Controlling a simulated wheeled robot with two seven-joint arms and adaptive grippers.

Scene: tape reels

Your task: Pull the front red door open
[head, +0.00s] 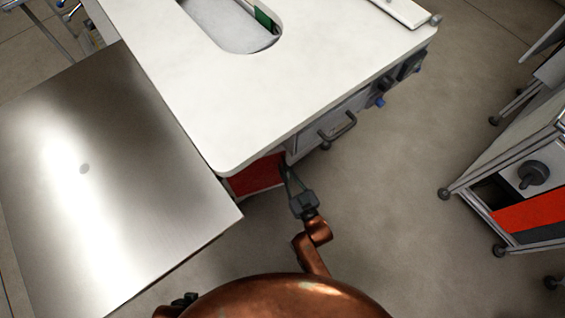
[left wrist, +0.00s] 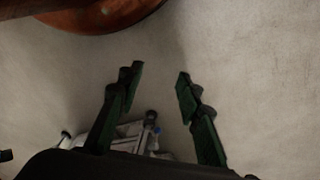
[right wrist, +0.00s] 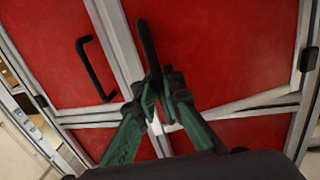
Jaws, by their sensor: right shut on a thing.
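The red door (head: 256,177) shows below the corner of the white-topped bench, partly hidden by it. In the right wrist view, a red panel (right wrist: 225,55) with grey framing fills the right side. A dark bar handle (right wrist: 147,40) stands at its left edge. My right gripper (right wrist: 161,84) is shut on this handle; in the head view the gripper (head: 287,172) reaches to the door's right end. Another red panel (right wrist: 50,50) with a black handle (right wrist: 95,68) is at the left. My left gripper (left wrist: 158,76) is open and empty above the floor.
The white benchtop (head: 190,100) overhangs the door. A drawer-like front with a grey handle (head: 338,128) is to its right. A metal-topped table (head: 85,215) stands at left. A cart with a red panel (head: 530,212) is at right. The floor (head: 400,230) between is clear.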

